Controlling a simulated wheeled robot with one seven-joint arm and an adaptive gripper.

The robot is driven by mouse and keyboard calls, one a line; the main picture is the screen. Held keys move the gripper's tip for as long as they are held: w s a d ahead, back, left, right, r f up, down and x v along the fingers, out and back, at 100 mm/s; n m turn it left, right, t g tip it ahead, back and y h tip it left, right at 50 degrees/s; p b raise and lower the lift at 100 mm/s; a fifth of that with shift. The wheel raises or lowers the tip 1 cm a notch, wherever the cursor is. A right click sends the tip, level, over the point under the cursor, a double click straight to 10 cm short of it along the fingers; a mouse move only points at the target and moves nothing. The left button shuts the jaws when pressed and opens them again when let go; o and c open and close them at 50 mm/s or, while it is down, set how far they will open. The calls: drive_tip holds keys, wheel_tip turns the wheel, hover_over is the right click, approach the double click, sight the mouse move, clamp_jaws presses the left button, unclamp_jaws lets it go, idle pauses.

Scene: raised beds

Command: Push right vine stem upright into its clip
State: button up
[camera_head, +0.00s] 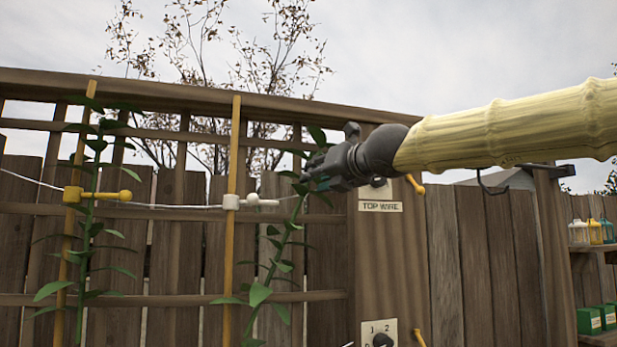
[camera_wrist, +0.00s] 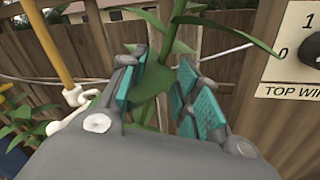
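The right vine (camera_head: 275,265) is green and leafy and leans to the right, its upper part away from its yellow stake (camera_head: 235,150). Its white clip (camera_head: 232,202) sits on that stake, with a white knobbed arm (camera_head: 262,202) sticking out right. In the wrist view the white clip (camera_wrist: 78,97) is at the left. My gripper (camera_head: 312,172) is at the upper part of the leaning vine. In the wrist view its teal-padded fingers (camera_wrist: 162,92) are apart, with the green stem (camera_wrist: 150,108) between them; whether a pad touches the stem is unclear.
The left vine (camera_head: 85,235) stands along its own stake, with a yellow clip (camera_head: 72,194). A thin wire (camera_head: 165,207) crosses the trellis. A post with a "TOP WIRE" label (camera_head: 381,207) and a dial (camera_head: 380,340) stands right of the vine. Shelves with lanterns (camera_head: 595,232) are at far right.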

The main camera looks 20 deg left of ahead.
drive_tip(key=shift+p+x, duration=0.55)
drive_tip(key=shift+x, duration=1.8)
clamp_jaws()
